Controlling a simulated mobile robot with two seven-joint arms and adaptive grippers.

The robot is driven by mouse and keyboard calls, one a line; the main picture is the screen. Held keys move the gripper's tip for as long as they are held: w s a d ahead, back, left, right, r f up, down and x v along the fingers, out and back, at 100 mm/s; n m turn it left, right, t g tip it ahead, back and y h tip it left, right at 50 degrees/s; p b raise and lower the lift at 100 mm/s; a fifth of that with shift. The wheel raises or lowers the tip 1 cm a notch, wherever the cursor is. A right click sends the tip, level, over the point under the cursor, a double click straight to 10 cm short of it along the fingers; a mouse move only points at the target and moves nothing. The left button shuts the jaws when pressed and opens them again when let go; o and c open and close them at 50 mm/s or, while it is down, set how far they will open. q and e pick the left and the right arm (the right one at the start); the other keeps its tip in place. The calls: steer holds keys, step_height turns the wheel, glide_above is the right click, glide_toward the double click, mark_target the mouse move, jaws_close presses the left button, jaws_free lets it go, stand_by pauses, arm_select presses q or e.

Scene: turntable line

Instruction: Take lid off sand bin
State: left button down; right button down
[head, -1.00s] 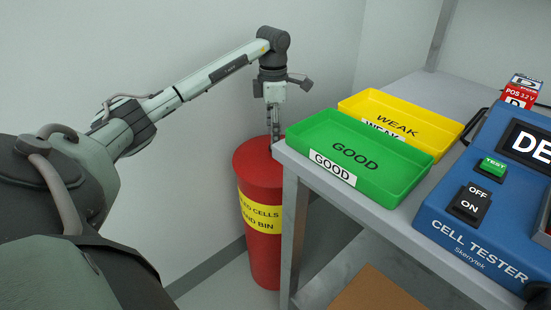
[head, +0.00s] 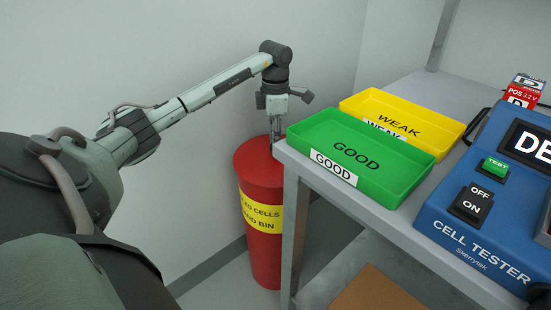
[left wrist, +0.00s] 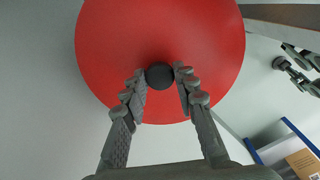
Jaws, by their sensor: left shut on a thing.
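The red sand bin (head: 262,240) with a yellow label stands on the floor left of the bench. Its red lid (head: 252,156) is on top and also fills the upper part of the left wrist view (left wrist: 160,30). A dark round knob (left wrist: 159,76) sits on the lid. My left gripper (head: 274,143) points straight down over the lid. In the left wrist view its fingers (left wrist: 160,82) are on both sides of the knob, closed on it. The lid appears seated on the bin, with no gap that I can see. My right gripper is in neither view.
The grey bench (head: 290,180) stands close to the bin's right side, its corner near my left gripper. On it are a green GOOD tray (head: 400,185), a yellow WEAK tray (head: 445,130) and a blue cell tester (head: 440,230). The wall is close behind the bin.

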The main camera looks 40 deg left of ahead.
mark_target(265, 162)
arm_select(q)
steer(key=shift+r, duration=0.1)
stand_by(0.3)
